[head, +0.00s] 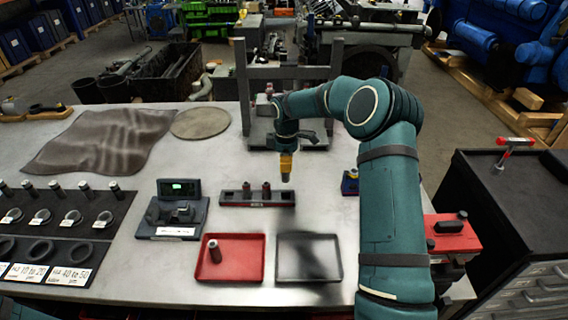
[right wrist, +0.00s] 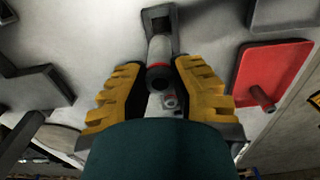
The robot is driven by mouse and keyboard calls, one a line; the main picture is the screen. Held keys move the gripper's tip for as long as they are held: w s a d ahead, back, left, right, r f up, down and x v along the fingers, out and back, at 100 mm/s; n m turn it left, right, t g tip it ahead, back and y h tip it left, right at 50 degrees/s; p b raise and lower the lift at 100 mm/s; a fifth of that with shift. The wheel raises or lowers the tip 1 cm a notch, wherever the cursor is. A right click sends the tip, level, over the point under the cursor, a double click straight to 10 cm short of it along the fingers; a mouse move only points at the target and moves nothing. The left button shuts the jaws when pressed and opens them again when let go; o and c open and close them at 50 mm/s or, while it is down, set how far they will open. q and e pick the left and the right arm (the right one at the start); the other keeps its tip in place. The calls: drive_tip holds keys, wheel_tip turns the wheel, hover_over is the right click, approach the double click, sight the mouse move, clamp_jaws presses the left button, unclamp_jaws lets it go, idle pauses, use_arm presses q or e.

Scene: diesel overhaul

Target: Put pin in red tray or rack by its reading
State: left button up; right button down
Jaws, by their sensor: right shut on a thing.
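My right gripper (head: 286,166), with yellow fingers, is above the table just behind the right end of the rack. It is shut on a pin (head: 285,180) that points down. In the right wrist view the grey pin (right wrist: 159,52), with a red ring and a dark end, lies between the yellow fingers (right wrist: 158,85). The dark rack (head: 230,199) with a red end holds a few upright pins. The red tray (head: 258,275) holds one dark pin (head: 214,251); the tray also shows in the right wrist view (right wrist: 262,62). My left gripper is out of view.
A gauge with a green display (head: 178,190) stands left of the rack. A grey frame (head: 243,90) stands behind; a panel of rings (head: 48,250) is at left.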

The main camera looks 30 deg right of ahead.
sight(286, 180)
drive_tip(key=shift+s+f+b, duration=0.2)
drive_tip(key=shift+f+b, duration=0.2)
drive_tip(key=shift+f, duration=0.15)
drive_tip(key=shift+w+f+b, duration=0.1)
drive_tip(key=shift+f+b, duration=0.65)
drive_tip(key=shift+f, duration=0.3)
drive_tip(key=shift+r, duration=0.15)
drive_tip(key=shift+p, duration=0.3)
drive_tip(key=shift+f+b, duration=0.4)
drive_tip(key=shift+f, duration=0.4)
idle(0.3)
drive_tip(key=shift+f, duration=0.35)
drive_tip(key=shift+f+b, duration=0.6)
drive_tip(key=shift+f, duration=0.2)
idle(0.6)
drive_tip(key=shift+f, duration=0.4)
drive_tip(key=shift+f+b, duration=0.45)
drive_tip(key=shift+f, duration=0.15)
